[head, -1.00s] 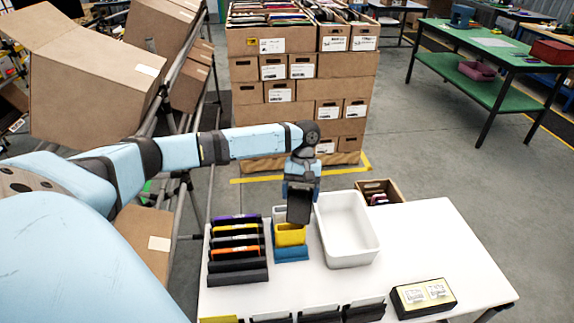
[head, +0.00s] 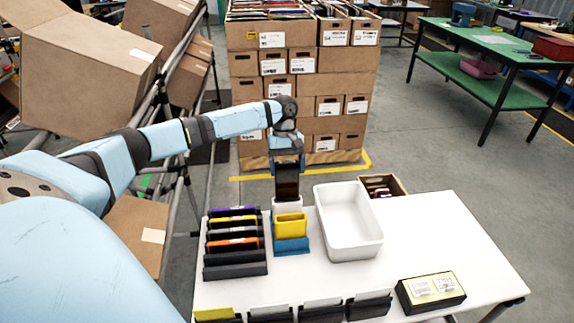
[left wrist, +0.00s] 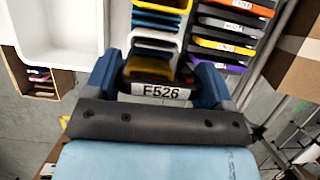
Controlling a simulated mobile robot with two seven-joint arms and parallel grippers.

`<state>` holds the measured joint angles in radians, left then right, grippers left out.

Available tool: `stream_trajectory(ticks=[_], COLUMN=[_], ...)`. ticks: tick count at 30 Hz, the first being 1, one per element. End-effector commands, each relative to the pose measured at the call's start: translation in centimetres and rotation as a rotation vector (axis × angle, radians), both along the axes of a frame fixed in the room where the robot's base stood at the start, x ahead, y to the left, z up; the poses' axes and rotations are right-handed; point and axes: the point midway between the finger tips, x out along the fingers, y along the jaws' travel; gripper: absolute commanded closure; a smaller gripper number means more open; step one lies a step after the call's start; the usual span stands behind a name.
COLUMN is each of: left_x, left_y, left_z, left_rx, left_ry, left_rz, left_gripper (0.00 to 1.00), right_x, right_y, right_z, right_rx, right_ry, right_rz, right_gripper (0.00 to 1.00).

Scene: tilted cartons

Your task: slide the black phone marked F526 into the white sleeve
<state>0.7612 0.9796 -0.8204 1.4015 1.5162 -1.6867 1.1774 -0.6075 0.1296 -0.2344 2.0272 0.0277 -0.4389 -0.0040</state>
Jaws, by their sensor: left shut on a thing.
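My left gripper (head: 287,166) is shut on the black phone (head: 287,184), which hangs upright below it. In the left wrist view the phone's label (left wrist: 160,92) reads F526, between the blue fingers of my left gripper (left wrist: 158,84). The white sleeve (head: 286,205) stands at the back of a row, behind a yellow sleeve (head: 289,227) and a blue sleeve (head: 291,246). The phone's lower end is at the white sleeve's top edge in the head view. I cannot tell whether it is inside the mouth. My right gripper is not in view.
A rack of phones (head: 234,255) with coloured edges stands left of the sleeves. An empty white bin (head: 349,247) is close on the right. Several holders (head: 321,313) line the table's front edge, with a black and yellow box (head: 431,292) at right. The right of the table (head: 440,235) is clear.

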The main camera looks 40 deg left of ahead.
Motion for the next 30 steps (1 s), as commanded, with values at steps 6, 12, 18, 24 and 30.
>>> stream_trajectory(ticks=[6, 12, 18, 24, 30], left_x=[-0.1, 0.0, 0.0, 0.0, 0.0], left_y=[-0.1, 0.0, -0.1, -0.1, 0.0], left_z=[-1.6, -3.0, -4.4, -5.8, -7.3], left_rx=[-0.001, -0.001, -0.001, -0.002, -0.001], left_ry=[0.002, 0.001, 0.002, 0.001, 0.002], left_rz=[-0.001, 0.0, -0.001, 0.0, 0.0], left_gripper=[0.44, 0.44, 0.44, 0.44, 0.44], right_x=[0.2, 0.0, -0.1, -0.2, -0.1], right_y=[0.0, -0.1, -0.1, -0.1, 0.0], right_z=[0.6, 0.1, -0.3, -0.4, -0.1], right_rx=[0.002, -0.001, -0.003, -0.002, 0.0], right_ry=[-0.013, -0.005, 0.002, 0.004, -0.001], right_rz=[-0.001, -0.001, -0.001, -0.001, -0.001], right_gripper=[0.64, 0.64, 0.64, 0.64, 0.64])
